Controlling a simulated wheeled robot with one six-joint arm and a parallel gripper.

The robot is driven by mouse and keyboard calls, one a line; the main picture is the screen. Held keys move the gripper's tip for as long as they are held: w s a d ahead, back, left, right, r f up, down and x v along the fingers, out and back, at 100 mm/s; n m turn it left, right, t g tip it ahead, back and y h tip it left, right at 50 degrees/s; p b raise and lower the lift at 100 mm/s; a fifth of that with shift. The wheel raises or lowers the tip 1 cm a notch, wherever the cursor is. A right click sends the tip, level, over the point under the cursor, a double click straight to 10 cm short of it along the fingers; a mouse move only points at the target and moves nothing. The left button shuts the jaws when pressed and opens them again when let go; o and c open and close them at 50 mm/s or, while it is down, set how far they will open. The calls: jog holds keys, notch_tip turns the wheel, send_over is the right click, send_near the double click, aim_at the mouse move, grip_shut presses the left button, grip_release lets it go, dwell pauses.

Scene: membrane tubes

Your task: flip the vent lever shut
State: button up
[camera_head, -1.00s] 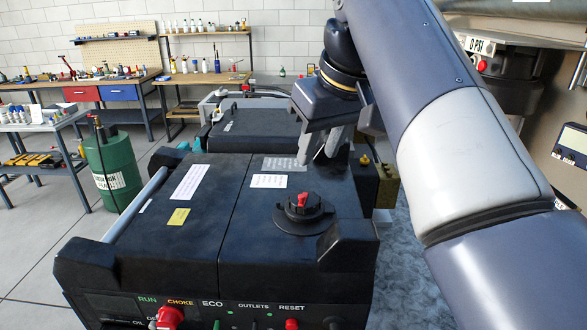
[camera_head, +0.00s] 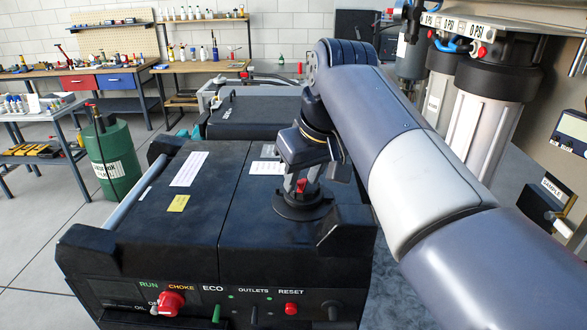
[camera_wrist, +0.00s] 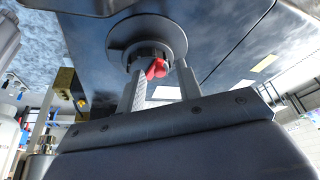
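The vent lever is a small red lever (camera_head: 301,185) on top of the round black cap (camera_head: 290,208) of the black generator. In the wrist view the red lever (camera_wrist: 157,68) shows between the tips of my two fingers, in front of the round cap (camera_wrist: 146,38). My gripper (camera_head: 299,187) is low over the cap, pointing down. Its fingers (camera_wrist: 160,72) stand apart on either side of the lever, with a gap showing at least on the right. Whether either finger touches the lever, I cannot tell. Part of the lever is hidden by the fingers in the head view.
The generator top (camera_head: 205,210) is flat, with raised black corner blocks, one (camera_head: 346,235) close to the cap. Its front panel has a red choke knob (camera_head: 171,303). Filter housings (camera_head: 480,125) stand at the right beyond my arm. A green drum (camera_head: 112,160) stands left.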

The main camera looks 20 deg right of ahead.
jog(key=shift+c, duration=0.4)
grip_shut()
jog(key=shift+s+d+n+g+y+p, duration=0.15)
jog(key=shift+d+n+y+p, duration=0.1)
jog(key=shift+n, duration=0.5)
jog(key=shift+w+d+n+g+y+p, duration=0.15)
jog(key=shift+n+y+p, duration=0.1)
jog(key=shift+n, duration=0.5)
jog(key=shift+s, duration=0.1)
jog(key=shift+o, duration=0.4)
grip_release()
